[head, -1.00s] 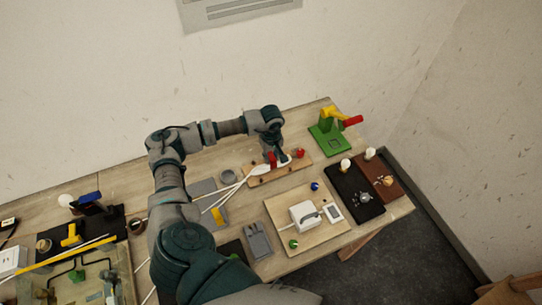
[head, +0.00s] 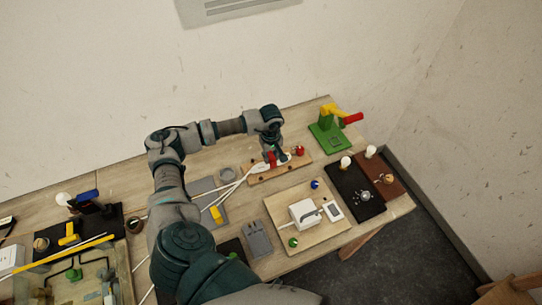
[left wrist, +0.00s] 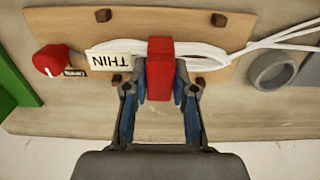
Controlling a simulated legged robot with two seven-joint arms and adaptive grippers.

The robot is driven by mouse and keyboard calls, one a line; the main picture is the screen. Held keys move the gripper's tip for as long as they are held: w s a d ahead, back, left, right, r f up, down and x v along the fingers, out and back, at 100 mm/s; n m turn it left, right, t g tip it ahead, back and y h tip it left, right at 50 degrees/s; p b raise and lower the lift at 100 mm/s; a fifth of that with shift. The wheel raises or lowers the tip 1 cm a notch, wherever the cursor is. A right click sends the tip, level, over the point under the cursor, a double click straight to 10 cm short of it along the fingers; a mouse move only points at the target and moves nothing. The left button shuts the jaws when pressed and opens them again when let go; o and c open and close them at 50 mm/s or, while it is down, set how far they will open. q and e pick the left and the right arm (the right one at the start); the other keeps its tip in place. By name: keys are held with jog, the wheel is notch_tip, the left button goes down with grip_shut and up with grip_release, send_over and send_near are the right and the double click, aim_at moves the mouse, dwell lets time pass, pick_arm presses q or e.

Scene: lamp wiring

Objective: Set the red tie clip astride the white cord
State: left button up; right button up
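The red tie clip (left wrist: 160,68) is between the fingertips of my left gripper (left wrist: 161,92), and the blue inner pads press on its sides. In the left wrist view the clip crosses over the white cord (left wrist: 205,52), which runs along a wooden board. The clip hides the cord beneath it, so I cannot tell how far it sits down around the cord. In the head view my left gripper (head: 272,157) points down at the board, with the white cord (head: 229,188) trailing off to the left. My right gripper is not in view.
A green stand (head: 328,138) is right of the board, and a white box (head: 304,214) on another board is in front.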

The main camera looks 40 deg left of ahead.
pick_arm(q)
jog(key=o, duration=0.5)
jog(key=shift+c, duration=0.2)
jog(key=shift+r, duration=0.1)
notch_tip(320, 180, up, 12)
jog(key=shift+f, duration=0.2)
